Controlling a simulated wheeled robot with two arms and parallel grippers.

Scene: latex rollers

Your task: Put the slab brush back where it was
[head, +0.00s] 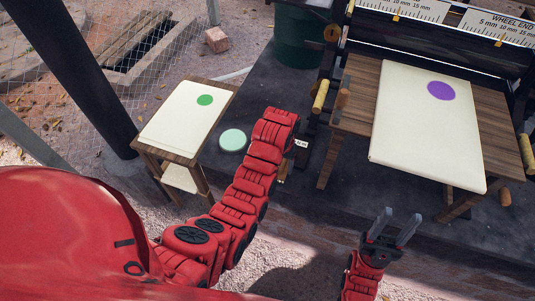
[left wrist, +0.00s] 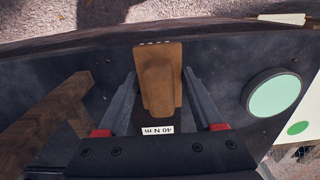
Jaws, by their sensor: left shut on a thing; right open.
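My left gripper (left wrist: 159,82) is shut on the slab brush (left wrist: 158,58), a brown wooden block with a raised grip, seen between the fingers in the left wrist view. It is held over the dark platform; in the head view my red left arm mostly hides gripper and brush. A pale green disc (head: 232,140) lies on the platform left of that arm; it also shows at right in the left wrist view (left wrist: 274,95). My right gripper (head: 394,228) is open and empty, in front of the roller table.
A small wooden table (head: 225,86) at left bears a cream slab (head: 175,125) with a green dot. The roller table (head: 350,115) at right bears a larger cream slab (head: 415,140) with a purple dot. A dark green barrel (head: 297,40) stands behind.

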